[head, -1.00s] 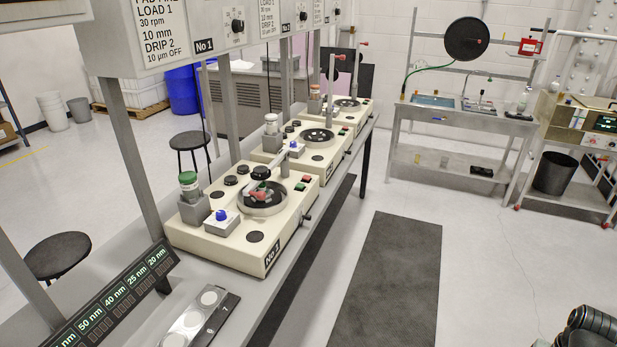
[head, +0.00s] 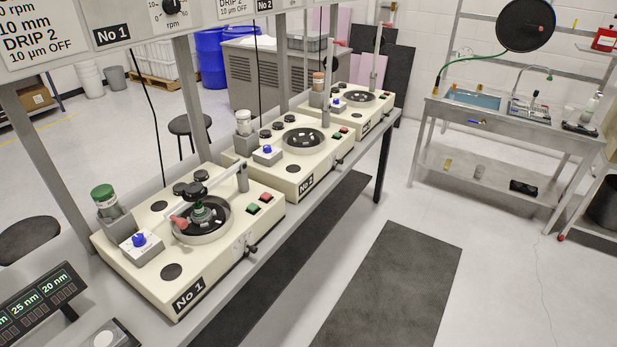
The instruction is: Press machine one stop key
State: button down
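Machine one (head: 150,262) is the nearest cream bench unit, with a "No 1" label on its front. On its top right corner sit a green key (head: 253,210) and a red key (head: 267,197), side by side. I cannot read any marking on them, nor tell whether either is pressed in. A round dark bowl (head: 222,226) with a swing arm (head: 222,180) over it lies to the left of the keys. My gripper is not in view.
Machine two (head: 315,170) and a third similar unit (head: 378,112) stand behind along the same bench. A black front knob (head: 251,250) sticks out of machine one. A dark mat (head: 395,285) lies on open floor to the right. A sink table (head: 500,125) stands farther back.

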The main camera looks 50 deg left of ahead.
aim_at(265, 195)
jog(key=u, duration=0.05)
jog(key=i, duration=1.8)
jog(key=u, duration=4.7)
jog(key=i, duration=1)
